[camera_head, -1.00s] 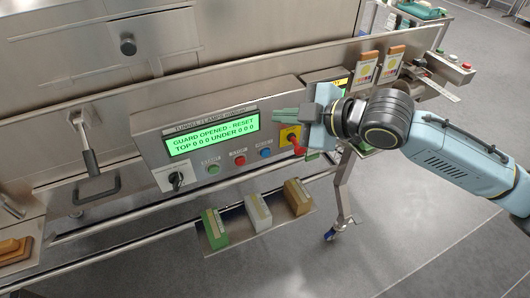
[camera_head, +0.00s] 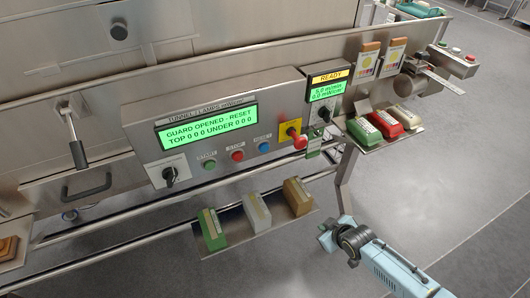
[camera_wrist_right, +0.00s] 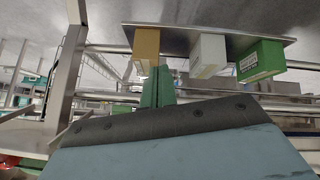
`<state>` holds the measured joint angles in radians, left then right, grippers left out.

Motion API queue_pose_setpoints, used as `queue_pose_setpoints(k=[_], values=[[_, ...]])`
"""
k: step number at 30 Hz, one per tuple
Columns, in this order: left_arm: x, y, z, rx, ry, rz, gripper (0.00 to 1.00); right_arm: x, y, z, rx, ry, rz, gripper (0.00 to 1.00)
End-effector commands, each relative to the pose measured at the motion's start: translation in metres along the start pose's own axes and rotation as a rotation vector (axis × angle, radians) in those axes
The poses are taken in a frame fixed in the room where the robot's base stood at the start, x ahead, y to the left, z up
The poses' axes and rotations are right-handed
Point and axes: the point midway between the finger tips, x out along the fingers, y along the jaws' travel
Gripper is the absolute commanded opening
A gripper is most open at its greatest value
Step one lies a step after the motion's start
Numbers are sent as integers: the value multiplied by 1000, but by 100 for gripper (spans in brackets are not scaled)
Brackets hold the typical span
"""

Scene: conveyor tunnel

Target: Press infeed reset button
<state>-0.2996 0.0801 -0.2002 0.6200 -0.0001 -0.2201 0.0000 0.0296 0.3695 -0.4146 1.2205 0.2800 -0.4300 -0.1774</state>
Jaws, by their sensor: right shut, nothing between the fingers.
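The main control panel (camera_head: 222,125) has a green display reading "GUARD OPENED - RESET". Below the display are a green button (camera_head: 209,164), a red button (camera_head: 237,155) and a blue button (camera_head: 264,147). The blue button's label is too small to read surely. My right gripper (camera_head: 328,232) is low at the lower right, apart from the panel and below its buttons. The wrist view shows its green fingers (camera_wrist_right: 158,87) shut and empty, with the blocks beyond. My left gripper is not in view.
A tray under the panel holds a green block (camera_head: 212,229), a white block (camera_head: 256,211) and a tan block (camera_head: 298,197). A red switch handle (camera_head: 294,134) sticks out on a yellow plate. A small READY display (camera_head: 328,86) and a button box (camera_head: 454,60) lie right.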

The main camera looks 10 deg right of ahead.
Motion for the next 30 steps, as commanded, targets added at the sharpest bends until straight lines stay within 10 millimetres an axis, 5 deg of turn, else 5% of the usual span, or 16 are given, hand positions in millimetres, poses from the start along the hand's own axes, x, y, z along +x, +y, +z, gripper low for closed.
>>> queue_pose_setpoints(k=[1,6,15,21,30], values=[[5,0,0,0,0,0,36,7,-16,39,34,-55,-5,0],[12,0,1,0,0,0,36,10,-64,149,121,-213,-14,0],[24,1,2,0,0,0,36,-32,-167,314,236,-471,-60,0],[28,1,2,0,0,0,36,-65,-214,370,276,-572,-88,0],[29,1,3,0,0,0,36,-77,-229,386,288,-603,-97,0]])
